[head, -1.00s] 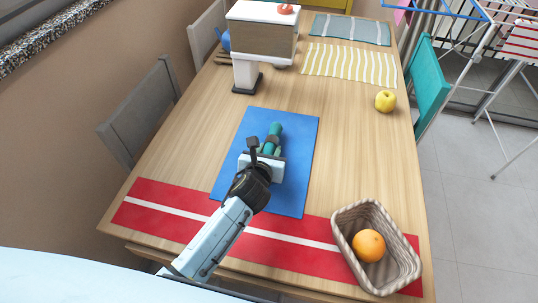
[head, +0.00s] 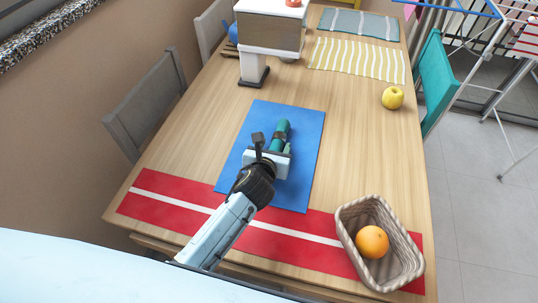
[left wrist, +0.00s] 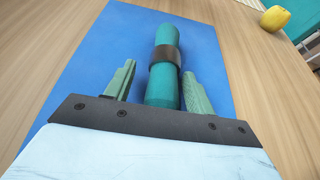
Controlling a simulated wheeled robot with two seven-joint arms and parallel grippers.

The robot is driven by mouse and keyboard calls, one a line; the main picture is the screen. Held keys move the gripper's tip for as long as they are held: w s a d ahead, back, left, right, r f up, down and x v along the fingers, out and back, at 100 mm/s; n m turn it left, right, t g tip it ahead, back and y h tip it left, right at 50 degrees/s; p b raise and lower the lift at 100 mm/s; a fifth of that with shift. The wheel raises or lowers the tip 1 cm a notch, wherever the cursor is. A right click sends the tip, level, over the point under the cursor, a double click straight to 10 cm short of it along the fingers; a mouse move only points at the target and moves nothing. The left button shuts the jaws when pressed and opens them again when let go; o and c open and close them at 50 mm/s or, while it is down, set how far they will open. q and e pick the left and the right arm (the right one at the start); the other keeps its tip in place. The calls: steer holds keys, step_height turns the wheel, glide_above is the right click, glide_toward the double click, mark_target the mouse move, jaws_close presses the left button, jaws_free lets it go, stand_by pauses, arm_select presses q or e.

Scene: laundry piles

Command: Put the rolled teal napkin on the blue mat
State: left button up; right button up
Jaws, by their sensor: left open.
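The rolled teal napkin (head: 281,133) has a dark band around its middle and lies over the blue mat (head: 306,165). In the left wrist view the napkin (left wrist: 163,85) runs lengthwise between the fingers, with the blue mat (left wrist: 90,75) around it. My left gripper (left wrist: 158,88) is open, with a finger on each side of the napkin and a gap visible on both sides. It also shows in the head view (head: 279,150), over the mat. The napkin's near end is hidden by the gripper. My right gripper is not in view.
A red runner with a white stripe (head: 165,205) crosses the near table edge. A wicker basket (head: 348,213) with an orange (head: 372,242) stands at the near right. A yellow apple (head: 392,97), a striped yellow cloth (head: 358,60) and a box-like stand (head: 268,35) lie farther back.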

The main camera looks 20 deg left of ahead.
arm_select(q)
steer(key=p+v, duration=0.1)
steer(key=v, duration=0.4)
steer(key=shift+s+r+p, duration=0.2)
steer(key=shift+s+p, duration=0.15)
steer(key=p+v, duration=0.1)
steer(key=v, duration=0.3)
steer(key=shift+s, duration=0.2)
steer(key=shift+s+r, duration=0.15)
steer(key=shift+s, duration=0.2)
steer(key=shift+s+r, duration=0.1)
steer(key=shift+s, duration=0.15)
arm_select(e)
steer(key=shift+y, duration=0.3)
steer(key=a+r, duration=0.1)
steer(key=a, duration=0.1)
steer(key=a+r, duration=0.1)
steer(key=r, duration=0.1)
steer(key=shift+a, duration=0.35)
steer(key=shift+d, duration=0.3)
arm_select(q)
steer(key=shift+s, duration=0.1)
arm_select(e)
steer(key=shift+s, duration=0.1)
